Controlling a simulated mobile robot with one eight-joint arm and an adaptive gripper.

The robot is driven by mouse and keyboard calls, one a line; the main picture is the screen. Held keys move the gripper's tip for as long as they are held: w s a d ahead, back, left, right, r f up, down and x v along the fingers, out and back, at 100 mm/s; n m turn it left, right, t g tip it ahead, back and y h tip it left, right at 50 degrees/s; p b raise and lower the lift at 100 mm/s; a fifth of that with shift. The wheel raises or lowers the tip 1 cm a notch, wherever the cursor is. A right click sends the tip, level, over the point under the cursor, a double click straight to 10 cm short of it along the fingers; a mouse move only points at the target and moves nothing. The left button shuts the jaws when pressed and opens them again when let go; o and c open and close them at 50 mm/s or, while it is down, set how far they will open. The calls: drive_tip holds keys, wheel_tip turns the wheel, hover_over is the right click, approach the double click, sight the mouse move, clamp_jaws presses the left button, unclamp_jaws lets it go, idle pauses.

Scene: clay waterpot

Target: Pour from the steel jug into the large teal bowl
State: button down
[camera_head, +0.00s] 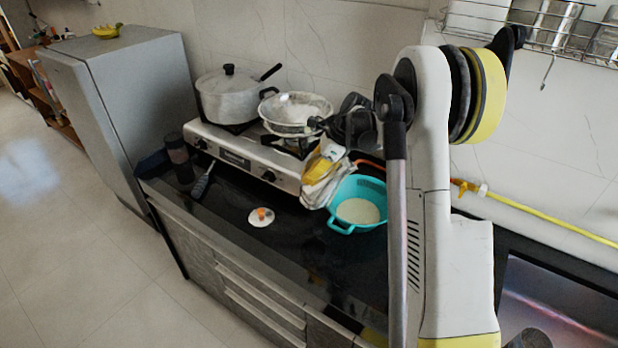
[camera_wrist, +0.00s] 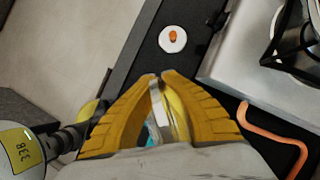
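The large teal bowl (camera_head: 346,227) stands on the dark counter in front of the stove's right end, with something pale in its bottom. My gripper (camera_head: 308,199) hangs just left of the bowl, partly in front of it. In the wrist view, the yellow fingers of my gripper (camera_wrist: 154,76) come together at the tips. A narrow greyish strip and a bit of teal show in the gap behind the tips; I cannot tell what the strip is. I cannot make out the steel jug in either view.
A stove (camera_head: 236,158) carries a lidded pot (camera_head: 225,100) and a pan (camera_head: 298,112). A white lid with an orange knob (camera_head: 261,217) lies on the counter, as does a dark-handled tool (camera_head: 202,184). A dark bottle (camera_head: 178,160) stands left. A yellow hose (camera_head: 545,217) runs right.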

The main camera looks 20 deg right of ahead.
drive_tip(key=shift+f, duration=0.15)
drive_tip(key=shift+f+y, duration=0.1)
drive_tip(key=shift+y, duration=0.2)
drive_tip(key=shift+b, duration=0.45)
drive_tip(key=shift+f+y+b, duration=0.1)
drive_tip(key=shift+y+b, duration=0.25)
drive_tip(key=shift+y, duration=0.05)
drive_tip(key=shift+y+b, duration=0.3)
drive_tip(key=shift+t+y, duration=0.3)
drive_tip(key=shift+d+r+y+b, duration=0.1)
drive_tip(key=shift+r+y+b, duration=0.1)
drive_tip(key=shift+y+b, duration=0.3)
drive_tip(key=shift+s+d+r+b, duration=0.1)
drive_tip(key=shift+d+r+b, duration=0.1)
drive_tip(key=shift+b, duration=0.25)
idle(0.5)
